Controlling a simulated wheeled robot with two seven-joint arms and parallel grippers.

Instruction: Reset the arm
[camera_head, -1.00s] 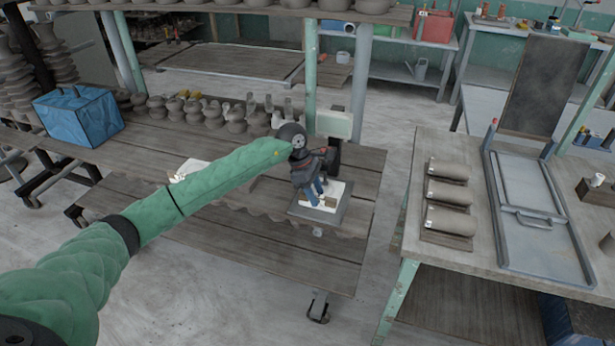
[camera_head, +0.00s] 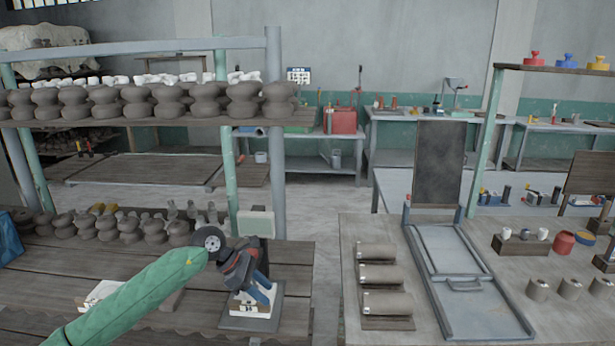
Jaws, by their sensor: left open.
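My left arm, in a green sleeve, comes in from the lower left of the head view. My left gripper (camera_head: 262,291) hangs at its end, over a dark square plate (camera_head: 248,322) with a white block (camera_head: 243,309) on it. The plate lies on the dark wooden shelf table (camera_head: 195,277). The blue finger parts point down and stand apart, with nothing clearly held between them. Whether the fingertips touch the white block cannot be told. My right gripper is not in view.
On the right, a worktable (camera_head: 372,228) bears several clay cylinders (camera_head: 386,303) and a grey metal frame (camera_head: 466,290). A rack shelf (camera_head: 150,119) with several clay pots stands at the left. Open floor (camera_head: 325,200) shows between rack and worktable.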

